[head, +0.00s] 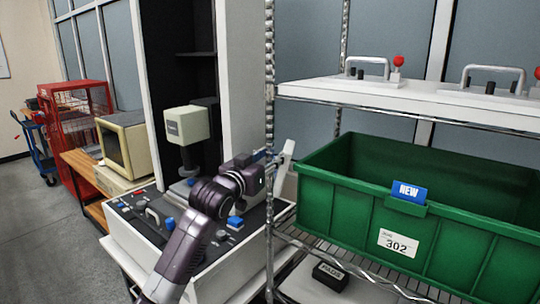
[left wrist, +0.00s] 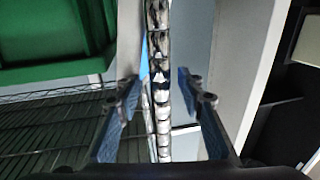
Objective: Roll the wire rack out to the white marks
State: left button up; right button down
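The wire rack stands at the right of the head view, with a ribbed metal corner post (head: 270,90), a wire shelf (head: 345,262) and a white top board (head: 420,100). My left gripper (head: 266,157) is at the rack's near-left post, at about the height of the green bin's rim. In the left wrist view the post (left wrist: 158,60) runs between the two fingers of the left gripper (left wrist: 161,92), with a gap on each side. The gripper is open around the post. My right gripper is not in view. No white marks show.
A green bin (head: 345,205) with a "NEW" tag and label 302 sits on the rack shelf. Left of the rack are a control console (head: 135,235), a beige monitor (head: 122,145), a red wire cage (head: 75,120) and a blue cart (head: 40,155). Bare floor (head: 40,240) shows at far left.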

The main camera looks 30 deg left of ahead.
pick_arm(q)
jog(key=shift+c, duration=0.5)
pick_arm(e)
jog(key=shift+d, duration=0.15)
pick_arm(q)
grip_shut()
